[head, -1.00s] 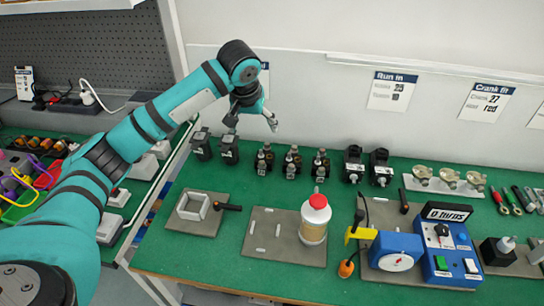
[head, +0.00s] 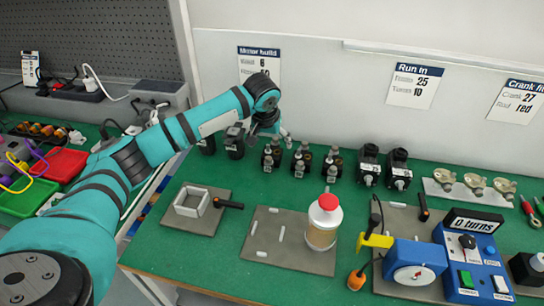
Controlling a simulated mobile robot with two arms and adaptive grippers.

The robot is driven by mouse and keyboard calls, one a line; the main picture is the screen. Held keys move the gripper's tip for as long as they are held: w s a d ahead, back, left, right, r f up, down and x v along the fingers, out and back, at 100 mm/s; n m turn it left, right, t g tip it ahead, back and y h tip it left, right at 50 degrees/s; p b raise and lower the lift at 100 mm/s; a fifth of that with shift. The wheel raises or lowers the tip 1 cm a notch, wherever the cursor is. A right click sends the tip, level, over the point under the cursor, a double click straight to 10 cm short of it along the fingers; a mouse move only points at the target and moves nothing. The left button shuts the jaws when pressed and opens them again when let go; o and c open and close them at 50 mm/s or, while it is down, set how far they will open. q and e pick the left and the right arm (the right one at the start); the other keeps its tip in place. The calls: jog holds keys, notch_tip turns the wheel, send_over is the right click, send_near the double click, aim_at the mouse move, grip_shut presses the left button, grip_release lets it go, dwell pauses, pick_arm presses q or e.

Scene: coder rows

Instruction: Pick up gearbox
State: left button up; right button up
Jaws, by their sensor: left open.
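My left gripper (head: 269,136) is open, fingers pointing down, at the back of the green table. It is just above and behind the left end of a row of small dark units with metal tops, the nearest one (head: 271,157) right below it. Two more such units (head: 301,160) (head: 331,165) stand to the right. Black boxy units (head: 234,142) stand left of the gripper, and two more (head: 368,165) (head: 398,170) stand further right. I cannot tell for sure which kind is the gearbox. No contact is visible. My right gripper is not in view.
Grey mats lie in front, one with a square frame (head: 191,202) and one with a red-capped bottle (head: 323,222). A blue tester (head: 474,262) and a blue motor box (head: 414,260) stand at the right. The wall is close behind the gripper.

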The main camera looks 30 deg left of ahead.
aim_at(272, 153)
pick_arm(q)
jog(key=x, duration=0.3)
jog(key=shift+x, duration=2.7)
jog(key=shift+s+a, duration=0.1)
jog(key=c, duration=1.3)
